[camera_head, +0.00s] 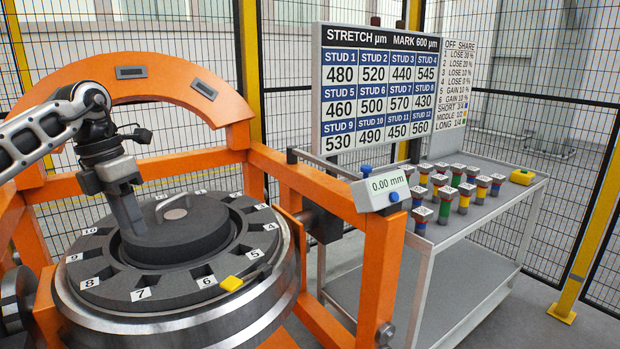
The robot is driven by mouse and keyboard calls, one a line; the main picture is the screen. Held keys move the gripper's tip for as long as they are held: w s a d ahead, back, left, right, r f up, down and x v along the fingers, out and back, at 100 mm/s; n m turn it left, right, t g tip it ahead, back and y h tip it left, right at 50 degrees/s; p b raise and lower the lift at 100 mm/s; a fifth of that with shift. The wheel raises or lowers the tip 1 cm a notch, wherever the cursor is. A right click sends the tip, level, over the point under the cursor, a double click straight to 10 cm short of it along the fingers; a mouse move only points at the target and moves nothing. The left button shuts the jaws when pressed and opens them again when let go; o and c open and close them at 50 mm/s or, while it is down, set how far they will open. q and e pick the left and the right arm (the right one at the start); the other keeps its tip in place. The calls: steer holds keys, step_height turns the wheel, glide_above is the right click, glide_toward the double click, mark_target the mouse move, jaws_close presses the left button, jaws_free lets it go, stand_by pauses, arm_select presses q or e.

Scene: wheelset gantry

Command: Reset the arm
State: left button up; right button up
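My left arm (40,128) comes in from the left. My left gripper (131,212) points down over the dark round hub (180,232) of the wheelset, with its fingertips near the hub's left side. The fingers overlap in this view, so I cannot tell whether they are apart, or whether they touch the hub. A light curved handle (174,207) stands on the hub just right of the gripper. My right gripper is not in view.
An orange frame (378,250) encloses the wheelset. A gauge (384,189) reads 0.00 mm. Right, a grey cart (480,222) holds several coloured studs (445,205) beneath a number board (376,90).

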arm_select(q)
steer(key=s+d+f+n+t+h, duration=0.25)
steer(key=d+f+h, duration=0.3)
steer(key=d, duration=0.55)
steer(key=s+d+f+n+t+h, duration=0.15)
steer(key=d+f+n+h, duration=0.35)
steer(key=d, duration=0.7)
steer(key=s+d+f+n+t+h, duration=0.1)
steer(key=s+d+f+h, duration=0.2)
steer(key=d+h, duration=0.6)
steer(key=s+a+f+n+t+y, duration=0.25)
steer(key=f+n+t+y, duration=0.35)
steer(key=n, duration=0.5)
steer(key=s+a+f+n+t+y, duration=0.1)
steer(key=a+f+n+t+y, duration=0.2)
steer(key=f+n+t+y, duration=0.55)
steer(key=s+a+f+n+g+y, duration=0.2)
steer(key=s+a+f+n+g, duration=0.1)
steer(key=s+f+n+g, duration=0.2)
steer(key=s+a+f+n+g+y, duration=0.2)
steer(key=s+a+f+n+g, duration=0.2)
steer(key=s, duration=0.5)
step_height(320, 180, down, 2)
steer(key=shift+s+n+g, duration=0.3)
steer(key=shift+n+g, duration=0.05)
steer(key=shift+n, duration=0.75)
